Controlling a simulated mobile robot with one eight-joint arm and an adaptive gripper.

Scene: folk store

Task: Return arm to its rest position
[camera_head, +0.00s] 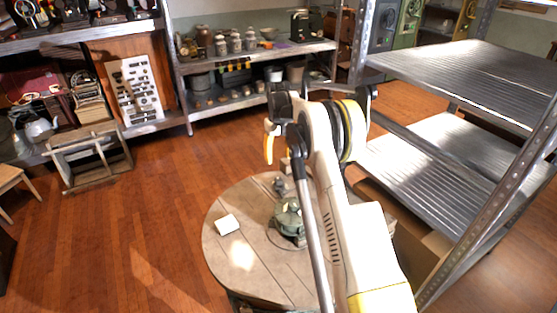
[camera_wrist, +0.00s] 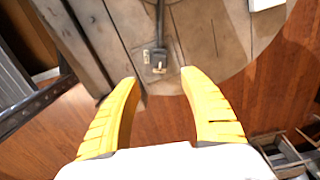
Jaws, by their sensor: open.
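My arm reaches up over the round wooden table in the head view. My gripper (camera_head: 268,142) shows there as a yellow finger near the arm's far end, above the table's back edge. In the wrist view my gripper (camera_wrist: 160,90) has its two yellow fingers spread apart with nothing between them. Beyond the fingertips, the wrist view shows the table top and a small dark object with a light knob (camera_wrist: 158,62), apart from the fingers.
The round table (camera_head: 222,262) carries a white block (camera_head: 227,224) and a green device (camera_head: 289,218), partly hidden by my arm. A metal shelf (camera_head: 455,75) stands close on the right. Loaded shelves (camera_head: 255,98) line the back. A wooden crate (camera_head: 88,158) stands left. Floor between is clear.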

